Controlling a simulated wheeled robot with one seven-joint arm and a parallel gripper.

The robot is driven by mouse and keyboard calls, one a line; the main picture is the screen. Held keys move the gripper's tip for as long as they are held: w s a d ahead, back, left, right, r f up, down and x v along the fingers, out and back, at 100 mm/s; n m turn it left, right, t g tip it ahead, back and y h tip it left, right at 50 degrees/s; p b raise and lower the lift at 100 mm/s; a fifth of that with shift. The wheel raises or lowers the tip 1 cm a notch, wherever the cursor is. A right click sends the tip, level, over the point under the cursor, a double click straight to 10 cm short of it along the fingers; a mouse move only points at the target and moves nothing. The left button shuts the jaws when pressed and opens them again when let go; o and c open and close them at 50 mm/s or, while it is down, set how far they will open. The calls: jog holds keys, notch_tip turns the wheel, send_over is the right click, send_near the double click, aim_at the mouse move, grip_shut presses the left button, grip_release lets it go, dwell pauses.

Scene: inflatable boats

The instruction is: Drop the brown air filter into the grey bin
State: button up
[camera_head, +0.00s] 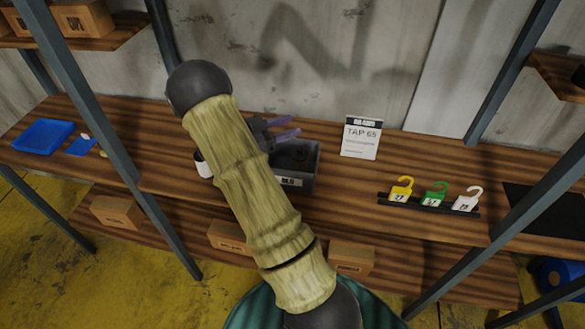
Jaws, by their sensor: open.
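The grey bin (302,170) stands on the wooden shelf behind my arm, with a small label on its front. My arm covers its left part. Its inside is dark, and I cannot make out what lies in it. My gripper (294,127) has two purple fingers that are apart and point right, above the bin's back edge in the picture. I see nothing held between them. I cannot pick out the brown air filter; it may be hidden behind my arm or in the dark bin.
A white cylinder (203,165) stands left of the bin, partly hidden. A sign (361,137) and a rack of coloured hooked tags (434,195) stand to the right. A blue tray (43,136) lies far left. Metal posts (125,150) frame the shelf. Cardboard boxes (117,211) sit below.

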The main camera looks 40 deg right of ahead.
jog(key=b+v, duration=0.3)
jog(key=v, duration=1)
jog(key=shift+a, duration=0.35)
